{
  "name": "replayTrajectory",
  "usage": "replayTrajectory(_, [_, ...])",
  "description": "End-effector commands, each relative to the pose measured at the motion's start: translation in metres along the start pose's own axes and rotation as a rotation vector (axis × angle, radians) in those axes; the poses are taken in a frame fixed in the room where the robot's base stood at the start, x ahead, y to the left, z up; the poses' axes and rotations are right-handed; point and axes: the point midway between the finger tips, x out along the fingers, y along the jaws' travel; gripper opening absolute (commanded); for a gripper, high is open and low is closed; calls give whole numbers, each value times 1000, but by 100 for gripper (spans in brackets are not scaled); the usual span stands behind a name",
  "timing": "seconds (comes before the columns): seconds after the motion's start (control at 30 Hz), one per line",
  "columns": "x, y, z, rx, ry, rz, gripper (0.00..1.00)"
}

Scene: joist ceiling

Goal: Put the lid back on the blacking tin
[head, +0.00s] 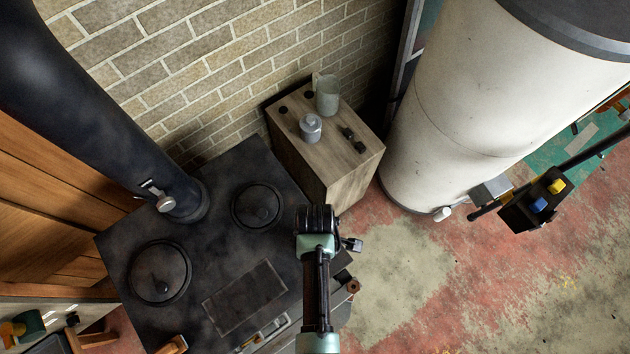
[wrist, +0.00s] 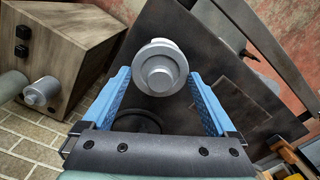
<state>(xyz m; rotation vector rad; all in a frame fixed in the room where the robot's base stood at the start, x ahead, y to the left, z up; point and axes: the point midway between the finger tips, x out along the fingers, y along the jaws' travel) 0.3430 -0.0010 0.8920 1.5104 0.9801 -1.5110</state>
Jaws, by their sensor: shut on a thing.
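My gripper (wrist: 159,76) has blue fingers shut on a round grey metal lid (wrist: 161,64) with a raised knob, seen end-on in the wrist view. In the head view my arm hides most of the gripper, and the lid cannot be made out. A grey metal tin (head: 311,127) with a narrower round top stands upright on a wooden cabinet (head: 346,178). I take it for the blacking tin. It also shows at the left of the wrist view (wrist: 41,93). The lid is apart from the tin, over the black stove side.
A pale mug (head: 327,95) stands behind the tin, and small dark items (head: 353,140) lie to its right. The black stove (head: 215,235) with its thick pipe (head: 90,110) fills the left. A white tank (head: 480,100) stands right of the cabinet, a brick wall behind.

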Motion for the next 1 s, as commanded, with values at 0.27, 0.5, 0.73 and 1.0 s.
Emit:
replayTrajectory(0.27, [6,0,0,0,0,1,94])
replayTrajectory(0.5, [5,0,0,0,0,1,100])
replayTrajectory(0.73, [-7,1,0,0,2,3,100])
replayTrajectory(1.0, [-56,2,-1,0,3,6,100])
